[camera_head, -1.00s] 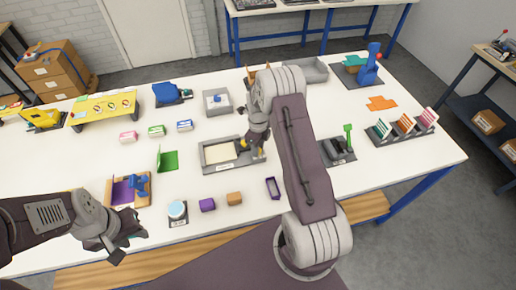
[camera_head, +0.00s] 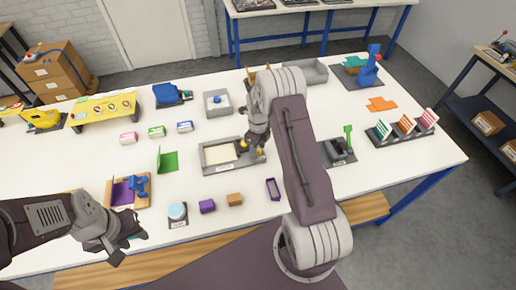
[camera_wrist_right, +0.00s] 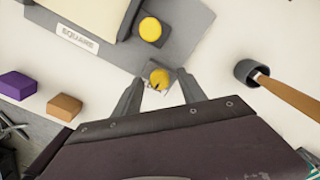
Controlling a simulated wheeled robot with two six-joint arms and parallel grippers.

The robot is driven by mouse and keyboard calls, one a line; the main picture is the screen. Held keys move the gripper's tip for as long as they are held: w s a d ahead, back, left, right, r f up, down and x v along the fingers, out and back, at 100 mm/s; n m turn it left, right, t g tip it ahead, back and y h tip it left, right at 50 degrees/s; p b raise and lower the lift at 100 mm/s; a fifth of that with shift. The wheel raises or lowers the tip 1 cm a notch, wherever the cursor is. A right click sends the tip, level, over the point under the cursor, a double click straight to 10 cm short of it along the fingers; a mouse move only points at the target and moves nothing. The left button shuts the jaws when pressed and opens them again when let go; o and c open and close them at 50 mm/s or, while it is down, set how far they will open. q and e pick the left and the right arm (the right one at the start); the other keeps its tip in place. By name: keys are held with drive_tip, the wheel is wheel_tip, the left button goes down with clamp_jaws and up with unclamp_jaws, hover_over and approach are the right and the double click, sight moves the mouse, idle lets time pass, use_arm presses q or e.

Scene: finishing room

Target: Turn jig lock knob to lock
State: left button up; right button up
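The grey jig (camera_head: 208,168) labelled SQUARE holds a pale panel on the white table. In the right wrist view, one round yellow knob (camera_wrist_right: 150,30) sits on the jig's grey plate. A second yellow knob (camera_wrist_right: 160,77), on a small dark block, is between the fingertips of my right gripper (camera_wrist_right: 160,82). The fingers are apart, with gaps visible beside that knob. In the head view, my right gripper (camera_head: 252,148) is over the jig's right end and partly hides it. My left gripper (camera_head: 130,247) is open and empty at the table's front left edge.
Purple (camera_head: 207,206) and orange (camera_head: 234,199) blocks lie in front of the jig. A wooden-handled tool in a dark cup (camera_wrist_right: 246,72) stands right of my right gripper. A grey box (camera_head: 218,103) is behind the jig. My right arm hides part of the table.

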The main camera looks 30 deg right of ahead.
wheel_tip(320, 180, up, 9)
drive_tip(key=b, duration=0.2)
idle(0.5)
